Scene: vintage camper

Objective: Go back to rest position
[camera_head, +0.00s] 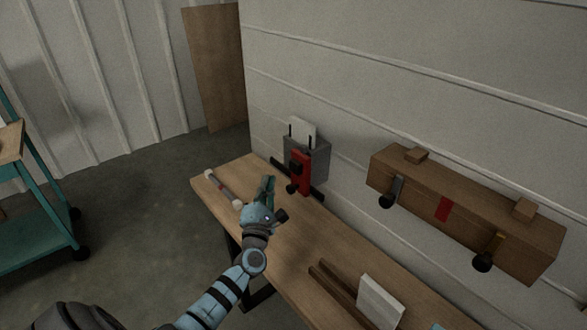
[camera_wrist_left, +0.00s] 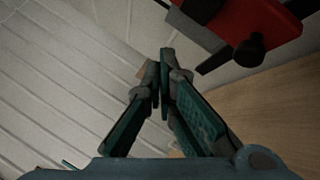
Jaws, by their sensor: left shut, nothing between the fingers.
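My left gripper (camera_head: 266,188) is over the far end of the wooden bench, in front of the red and grey device. In the left wrist view its two teal fingers (camera_wrist_left: 160,82) meet at the tips with nothing between them. My left arm comes in from the bottom left of the head view. The right gripper does not show in either view.
The wooden bench (camera_head: 295,238) holds a rod with pale ends (camera_head: 222,186), the grey and red device (camera_head: 302,165) and a white block (camera_head: 381,299). A wooden box with levers (camera_head: 465,212) is along the wall. A teal cart (camera_head: 40,240) stands at left; the floor between is clear.

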